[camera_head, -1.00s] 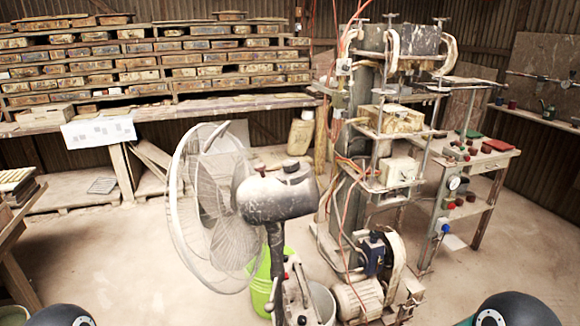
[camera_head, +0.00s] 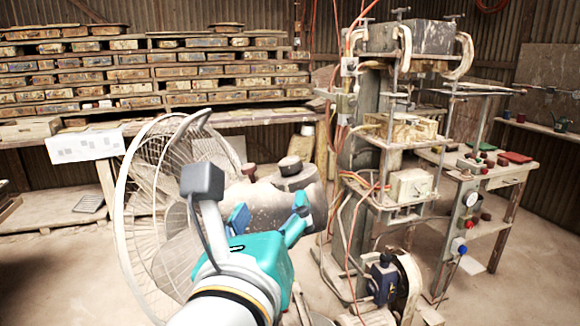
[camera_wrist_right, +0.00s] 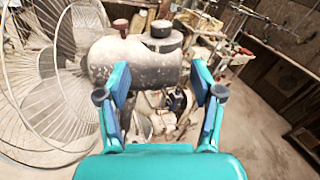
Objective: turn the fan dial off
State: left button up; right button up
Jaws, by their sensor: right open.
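The fan's wire cage (camera_head: 150,200) and scuffed grey motor housing (camera_head: 262,205) are in front of me, partly hidden by my right arm. On top of the housing are a wide dark round dial (camera_head: 290,166) and a smaller reddish-brown knob (camera_head: 249,170). The right wrist view also shows the dial (camera_wrist_right: 161,30) and the knob (camera_wrist_right: 121,27). My teal right gripper (camera_head: 268,214) is open and empty on the near side of the housing, below the dial. In the right wrist view its fingers (camera_wrist_right: 160,85) spread apart, with the housing ahead. My left gripper is not in view.
A tall press (camera_head: 400,130) with hoses stands just right of the fan. A side table (camera_head: 500,180) with red items is farther right. Shelves of tiles (camera_head: 150,75) line the back wall. The fan cage stands close left of my right gripper.

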aim_at(289, 169)
jog(key=w+p, duration=0.1)
jog(key=w, duration=0.4)
jog(key=w+d+p, duration=0.1)
jog(key=w+p, duration=0.1)
jog(key=w, duration=0.3)
jog(key=w+d+p, duration=0.1)
jog(key=w, duration=0.5)
jog(key=shift+d, duration=0.15)
jog(key=shift+s, duration=0.1)
jog(key=c, duration=1.2)
jog(key=shift+o, duration=0.2)
